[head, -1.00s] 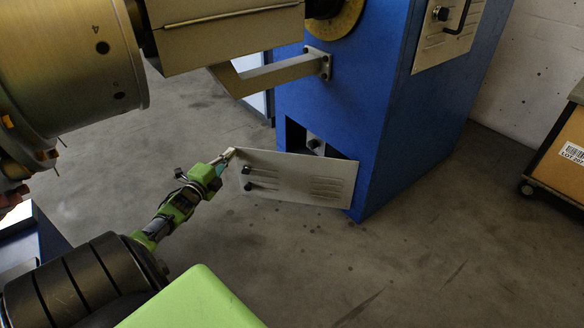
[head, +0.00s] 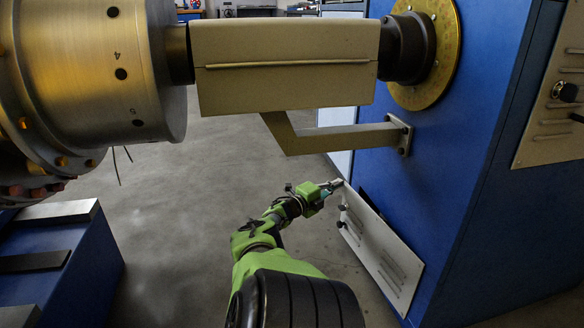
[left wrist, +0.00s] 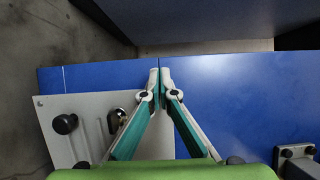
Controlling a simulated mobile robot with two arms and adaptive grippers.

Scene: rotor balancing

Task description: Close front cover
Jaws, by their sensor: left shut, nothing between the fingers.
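The front cover (head: 384,255) is a pale hinged plate with slots and dark knobs, low on the blue machine housing (head: 470,200). It stands a little ajar: a narrow dark strip of the opening shows above its top edge. My left gripper (head: 338,183) is at the cover's upper left corner. In the left wrist view its fingertips (left wrist: 160,73) are together and empty; whether they touch the cover is unclear. My right gripper is not in view.
A bracket (head: 345,137) juts from the housing above my left gripper, below a beige block (head: 285,70) and a large metal cylinder (head: 110,70). A blue base (head: 70,265) stands at the left. The grey floor (head: 200,200) between is clear.

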